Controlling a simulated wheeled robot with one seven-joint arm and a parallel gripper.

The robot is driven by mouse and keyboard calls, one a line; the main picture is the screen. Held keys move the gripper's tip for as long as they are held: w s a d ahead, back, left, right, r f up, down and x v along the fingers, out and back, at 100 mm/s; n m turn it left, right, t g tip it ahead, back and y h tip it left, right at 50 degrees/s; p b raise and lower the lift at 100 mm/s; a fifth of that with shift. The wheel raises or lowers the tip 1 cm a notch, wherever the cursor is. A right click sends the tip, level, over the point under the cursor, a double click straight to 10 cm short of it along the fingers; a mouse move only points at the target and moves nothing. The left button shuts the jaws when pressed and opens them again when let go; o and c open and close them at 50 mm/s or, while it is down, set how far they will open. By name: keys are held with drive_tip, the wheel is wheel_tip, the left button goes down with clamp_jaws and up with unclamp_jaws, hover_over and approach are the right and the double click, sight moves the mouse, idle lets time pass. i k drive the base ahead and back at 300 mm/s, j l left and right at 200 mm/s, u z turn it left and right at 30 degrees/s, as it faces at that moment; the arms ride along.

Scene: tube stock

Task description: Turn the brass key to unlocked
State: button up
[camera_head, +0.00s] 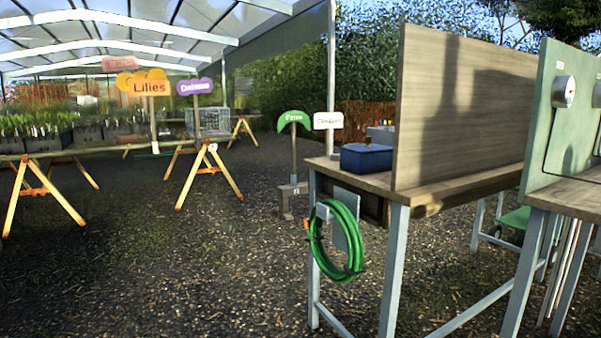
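No brass key shows clearly in the head view. A pale green panel (560,140) stands upright on a second bench at the right edge. I cannot tell whether either is a lock or holds a key. My gripper is not in view.
A wooden bench (350,181) with a tall board (460,100) and a blue box (366,158) stands right of centre. A green hose (350,262) hangs on its end. Trestles (210,175) and plant tables stand left. Gravel (200,270) is open at front left.

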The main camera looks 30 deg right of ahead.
sight(367, 140)
drive_tip(key=i+j+z, duration=0.1)
drive_tip(key=i+z, duration=0.35)
drive_tip(key=i+j+z, duration=0.25)
drive_tip(key=i+z, duration=0.2)
drive_tip(key=i+j+z, duration=0.65)
drive_tip(key=j+z, duration=0.25)
drive_tip(key=i+j+z, duration=0.15)
drive_tip(key=j+z, duration=0.2)
drive_tip(key=j, duration=0.25)
drive_tip(key=j+z, duration=0.4)
drive_tip(key=j, duration=0.15)
drive_tip(key=j+z, duration=0.35)
drive_tip(key=j, duration=0.3)
drive_tip(key=k, duration=0.35)
